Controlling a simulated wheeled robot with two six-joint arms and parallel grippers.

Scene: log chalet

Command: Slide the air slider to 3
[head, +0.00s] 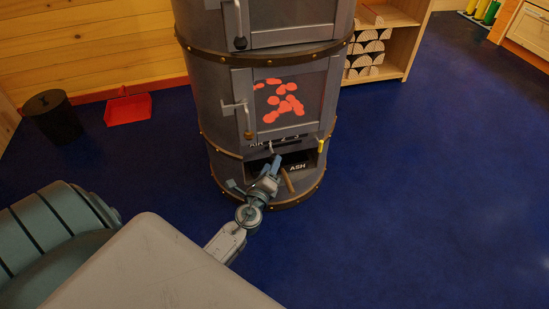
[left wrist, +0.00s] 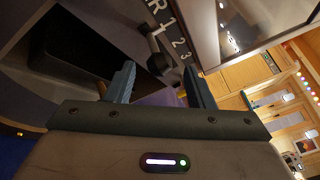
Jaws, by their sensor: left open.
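The air slider (left wrist: 154,40) is a small metal lever with a dark end. It sticks out of the stove (head: 230,105) under the marks AIR, 1, 2 and 3 (left wrist: 178,42). In the left wrist view its base sits beside the 1. In the head view the slider (head: 270,147) is small, just above my left gripper (head: 264,172). My left gripper also shows in the left wrist view (left wrist: 160,84); its fingers are apart, with the slider's end at about the gap between the tips. I cannot tell whether they touch it. My right gripper is not in view.
Below the scale is a dark recess marked ASH (head: 298,167) with a wooden handle (head: 288,181) close to my gripper. A glass door (head: 280,103) with glowing coals is above. A black bucket (head: 53,116) and red dustpan (head: 128,109) stand left. Floor at right is clear.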

